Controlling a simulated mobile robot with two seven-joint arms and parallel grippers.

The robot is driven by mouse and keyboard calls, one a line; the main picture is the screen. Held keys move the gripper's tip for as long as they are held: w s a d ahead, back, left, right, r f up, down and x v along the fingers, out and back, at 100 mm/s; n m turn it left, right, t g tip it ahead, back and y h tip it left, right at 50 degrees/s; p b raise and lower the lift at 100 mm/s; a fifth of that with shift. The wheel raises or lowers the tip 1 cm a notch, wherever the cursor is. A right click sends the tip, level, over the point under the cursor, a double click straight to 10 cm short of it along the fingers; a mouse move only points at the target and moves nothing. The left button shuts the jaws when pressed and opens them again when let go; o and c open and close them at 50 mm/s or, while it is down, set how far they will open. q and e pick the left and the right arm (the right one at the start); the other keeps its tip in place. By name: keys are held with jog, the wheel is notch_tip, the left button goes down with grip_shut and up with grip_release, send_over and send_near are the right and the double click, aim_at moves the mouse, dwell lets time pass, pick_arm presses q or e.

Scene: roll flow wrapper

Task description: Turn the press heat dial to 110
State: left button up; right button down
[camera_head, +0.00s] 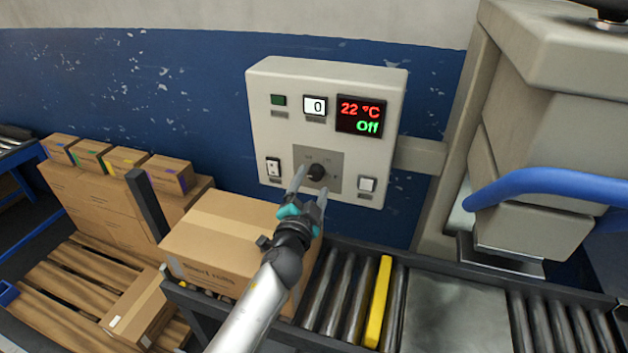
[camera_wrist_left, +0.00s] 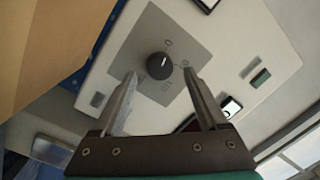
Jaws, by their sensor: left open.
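The press heat dial (camera_head: 317,172) is a round black knob on a grey plate of the beige control box (camera_head: 262,110). In the left wrist view the dial (camera_wrist_left: 160,66) shows a white pointer line, with small markings around it that are too blurred to read surely. The display (camera_head: 360,115) shows 22 °C in red and Off in green. My left gripper (camera_head: 312,184) is open in front of the dial. In the left wrist view its two fingertips (camera_wrist_left: 159,75) stand on either side of the dial, apart from it. My right gripper is not in view.
A large cardboard box (camera_head: 225,240) sits just below the control box, beside my left arm. A roller conveyor (camera_head: 345,290) with a yellow bar (camera_head: 379,300) runs below. The press (camera_head: 530,150) with a blue handle (camera_head: 545,183) stands at the right.

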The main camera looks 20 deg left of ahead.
aim_at(316, 173)
pick_arm(q)
jog(key=shift+w+a, duration=0.1)
jog(key=shift+w, duration=1.1)
grip_shut()
